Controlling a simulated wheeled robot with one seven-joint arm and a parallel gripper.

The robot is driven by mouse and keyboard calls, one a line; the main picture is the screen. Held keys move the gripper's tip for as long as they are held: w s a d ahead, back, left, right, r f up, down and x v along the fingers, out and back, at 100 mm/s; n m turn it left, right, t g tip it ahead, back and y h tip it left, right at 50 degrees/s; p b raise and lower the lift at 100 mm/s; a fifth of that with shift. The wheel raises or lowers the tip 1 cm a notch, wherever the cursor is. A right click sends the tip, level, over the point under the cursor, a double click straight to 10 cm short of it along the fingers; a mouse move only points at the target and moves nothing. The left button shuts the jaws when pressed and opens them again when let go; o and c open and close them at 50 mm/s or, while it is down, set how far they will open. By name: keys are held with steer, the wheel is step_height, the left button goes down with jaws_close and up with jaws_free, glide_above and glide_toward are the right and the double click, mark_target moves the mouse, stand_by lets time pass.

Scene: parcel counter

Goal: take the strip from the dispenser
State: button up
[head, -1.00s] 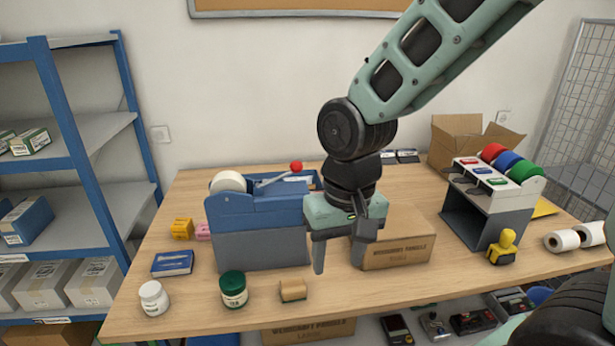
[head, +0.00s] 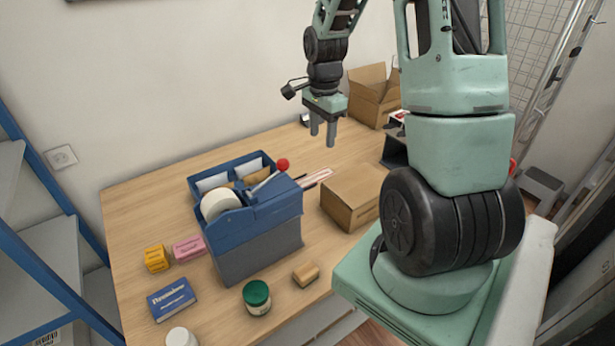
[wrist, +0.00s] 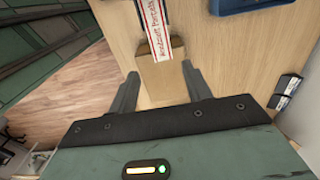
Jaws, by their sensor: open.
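The blue and grey dispenser (head: 262,245) stands on the table in the head view, with a white roll and a red-knobbed lever on top. The strip (head: 318,178), pale with red edges, sticks out from its right side. My gripper (head: 323,138) is open and empty, pointing down, above and beyond the strip in the picture. In the wrist view the printed strip (wrist: 155,28) runs out of the top edge, and its lower end shows ahead of my spread fingertips (wrist: 160,72). The strip is not between the fingers; its distance below cannot be told.
A closed cardboard box (head: 352,197) stands right of the dispenser, by the strip. A green-lidded jar (head: 257,297) and a small tan block (head: 305,274) are in front; a blue box (head: 171,299) is at left. An open carton (head: 374,97) stands at the back. The back-left table is bare.

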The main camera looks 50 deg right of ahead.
mark_target(321, 175)
step_height(321, 175, down, 12)
steer(key=b, duration=0.8)
steer(key=shift+r+b, duration=0.25)
steer(key=shift+b, duration=0.05)
steer(key=c, duration=0.5)
